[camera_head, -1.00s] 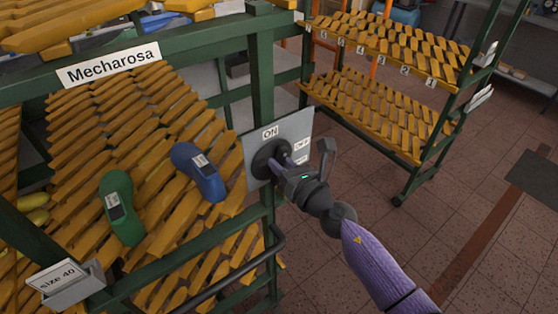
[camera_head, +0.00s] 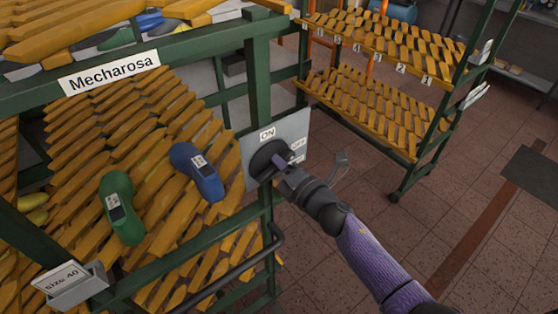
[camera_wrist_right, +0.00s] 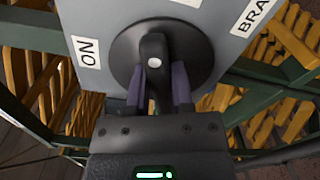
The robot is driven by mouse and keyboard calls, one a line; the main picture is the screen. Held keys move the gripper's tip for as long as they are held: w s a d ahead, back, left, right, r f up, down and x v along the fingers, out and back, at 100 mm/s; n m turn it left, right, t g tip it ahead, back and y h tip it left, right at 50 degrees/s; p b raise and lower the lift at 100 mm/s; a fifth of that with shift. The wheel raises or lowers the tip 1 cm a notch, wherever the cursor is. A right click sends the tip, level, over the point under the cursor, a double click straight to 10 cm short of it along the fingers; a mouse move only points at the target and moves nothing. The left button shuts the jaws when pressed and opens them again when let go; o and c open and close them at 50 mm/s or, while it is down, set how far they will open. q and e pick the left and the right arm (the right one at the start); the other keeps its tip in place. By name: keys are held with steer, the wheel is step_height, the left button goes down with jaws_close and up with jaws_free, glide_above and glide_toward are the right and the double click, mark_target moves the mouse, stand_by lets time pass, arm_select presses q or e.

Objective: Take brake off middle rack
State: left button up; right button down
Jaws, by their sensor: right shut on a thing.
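The brake switch is a black round dial (camera_head: 256,160) with a raised black handle, on a grey plate (camera_head: 297,124) fixed to the green post of the near rack. Labels "ON" (camera_head: 267,133) and "OFF" (camera_head: 298,144) sit by the dial. My right gripper (camera_head: 279,162) is shut on the handle. In the right wrist view the handle (camera_wrist_right: 154,50), with a white dot, stands between the purple fingers (camera_wrist_right: 158,88). The "ON" label (camera_wrist_right: 86,51) is left of it there, and a partly cut-off "BRA" label (camera_wrist_right: 254,15) is at upper right. My left gripper is out of view.
The near rack, marked "Mecharosa" (camera_head: 108,74), holds yellow lasts, a green last (camera_head: 121,208) and a blue last (camera_head: 197,172). A dark rail (camera_head: 240,272) juts out below the plate. Another wheeled rack (camera_head: 432,140) stands behind at right. The tiled floor at right is mostly open.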

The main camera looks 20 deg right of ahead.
steer(key=m, duration=0.3)
steer(key=shift+f, duration=0.15)
steer(key=shift+m+p, duration=0.35)
steer(key=shift+m, duration=0.35)
steer(key=shift+f, duration=0.1)
steer(key=c, duration=0.5)
jaws_free()
steer(key=v, duration=1)
